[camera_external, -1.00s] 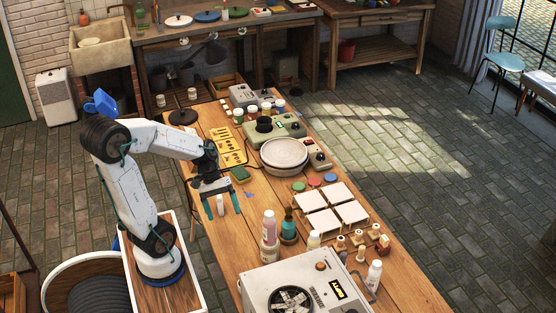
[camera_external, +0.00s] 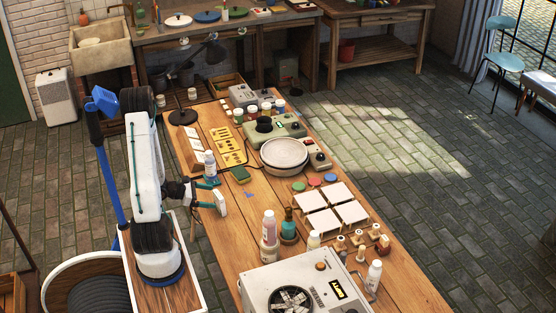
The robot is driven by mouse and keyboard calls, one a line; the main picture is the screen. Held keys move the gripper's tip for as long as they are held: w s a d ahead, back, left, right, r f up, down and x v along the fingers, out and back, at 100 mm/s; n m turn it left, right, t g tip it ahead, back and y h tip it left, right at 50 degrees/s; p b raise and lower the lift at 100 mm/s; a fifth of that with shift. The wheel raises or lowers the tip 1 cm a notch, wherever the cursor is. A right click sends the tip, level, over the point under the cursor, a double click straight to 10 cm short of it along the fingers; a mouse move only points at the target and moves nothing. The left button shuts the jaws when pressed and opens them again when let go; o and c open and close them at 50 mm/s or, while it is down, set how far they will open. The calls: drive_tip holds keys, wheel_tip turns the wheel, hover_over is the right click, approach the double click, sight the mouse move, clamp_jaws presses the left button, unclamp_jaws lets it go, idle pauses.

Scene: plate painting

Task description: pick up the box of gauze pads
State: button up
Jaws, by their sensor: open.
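A small upright white box (camera_external: 220,203) stands near the left edge of the wooden workbench; it may be the box of gauze pads, but no label can be read. My gripper (camera_external: 212,194) is open, its dark teal fingers pointing right toward the bench. The lower fingertip is close to the white box; I cannot tell whether they touch or whether the box lies between the fingers.
A white bottle with a blue label (camera_external: 210,164) stands just behind my gripper. Bottles (camera_external: 269,227) stand to the right, near a grey machine (camera_external: 262,285). Bench room around the block is partly clear.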

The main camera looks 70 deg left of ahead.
sight(223, 198)
drive_tip(key=x, duration=0.4)
drive_tip(key=a+x, duration=0.1)
drive_tip(key=x, duration=0.2)
drive_tip(key=shift+f, duration=0.25)
drive_tip(key=c, duration=1)
